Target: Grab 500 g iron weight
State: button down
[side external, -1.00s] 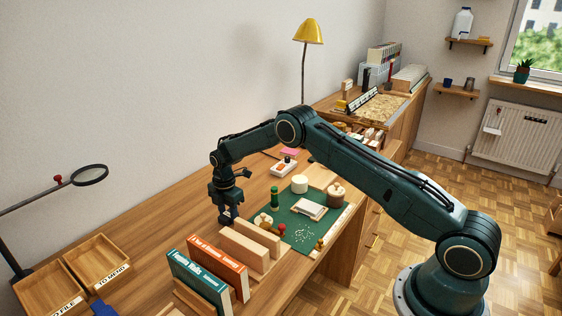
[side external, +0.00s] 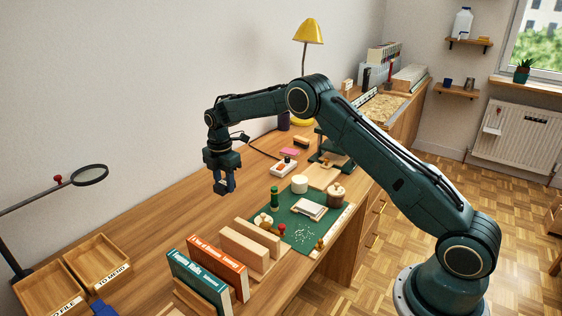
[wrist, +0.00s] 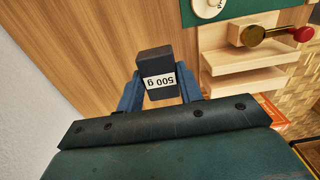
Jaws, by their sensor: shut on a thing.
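The 500 g iron weight (wrist: 155,64) is a dark block with a white label reading "500 g", seen upside down in the wrist view. My gripper (wrist: 160,88) is shut on it, with a blue finger on each side of the block. In the side view my gripper (side external: 224,186) hangs above the wooden desk (side external: 160,222), clear of its surface. The weight is small and dark there, hard to tell from the fingers.
A wooden book press or stand (side external: 246,246) is just below and right of my gripper. A green mat (side external: 300,232) with small tools lies beyond it. Two books (side external: 197,283) stand in front. Wooden trays (side external: 97,262) are at left, near a magnifier (side external: 90,175).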

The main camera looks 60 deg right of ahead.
aim_at(224, 183)
notch_tip(224, 183, up, 8)
dwell(0.4)
dwell(0.5)
